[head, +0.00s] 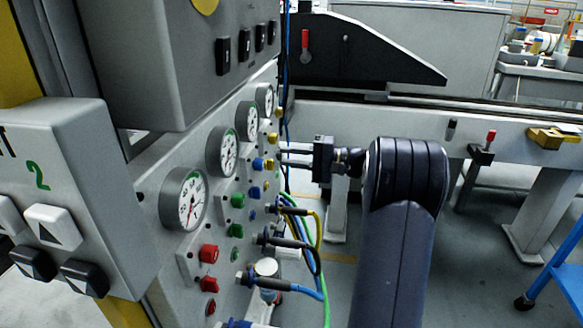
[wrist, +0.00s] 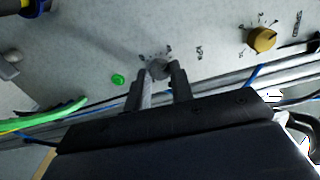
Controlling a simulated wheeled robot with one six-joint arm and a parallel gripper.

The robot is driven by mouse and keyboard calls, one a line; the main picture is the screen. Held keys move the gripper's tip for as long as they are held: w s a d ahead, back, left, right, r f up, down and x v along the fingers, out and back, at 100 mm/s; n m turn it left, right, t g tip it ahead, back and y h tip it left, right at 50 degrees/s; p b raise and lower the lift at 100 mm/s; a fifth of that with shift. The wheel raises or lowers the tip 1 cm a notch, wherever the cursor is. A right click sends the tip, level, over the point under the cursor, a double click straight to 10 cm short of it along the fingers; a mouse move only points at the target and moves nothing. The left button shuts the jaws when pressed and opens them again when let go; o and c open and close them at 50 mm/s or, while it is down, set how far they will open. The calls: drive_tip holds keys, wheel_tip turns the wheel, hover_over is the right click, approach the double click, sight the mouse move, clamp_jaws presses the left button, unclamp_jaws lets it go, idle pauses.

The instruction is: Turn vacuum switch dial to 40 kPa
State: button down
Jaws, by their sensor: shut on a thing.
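The small grey dial (wrist: 158,69) sits on the pale panel in the wrist view, with dark marks printed around it. The marks are too small and blurred to read, so I cannot tell its setting. My gripper (wrist: 160,73) has one finger on each side of the dial and is shut on it. In the head view my gripper (head: 281,157) reaches left to the panel face, with its fingertips at the panel among the fittings. The dial itself cannot be made out there.
A brass knob (wrist: 262,38) and a green button (wrist: 118,79) flank the dial. The panel carries several round gauges (head: 184,199), red fittings (head: 209,253) and plugged hoses (head: 298,288) below my gripper. A grey beam (head: 400,120) runs behind my arm.

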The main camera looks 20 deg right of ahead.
drive_tip(key=shift+f+n+b, duration=0.15)
drive_tip(key=shift+n+b, duration=0.95)
drive_tip(key=shift+n, duration=0.1)
drive_tip(key=c, duration=1.2)
unclamp_jaws()
drive_tip(key=shift+c, duration=0.2)
drive_tip(key=p+v, duration=0.2)
drive_tip(key=v, duration=0.9)
drive_tip(key=shift+p, duration=0.4)
drive_tip(key=shift+w+a, duration=0.1)
drive_tip(key=shift+a, duration=0.05)
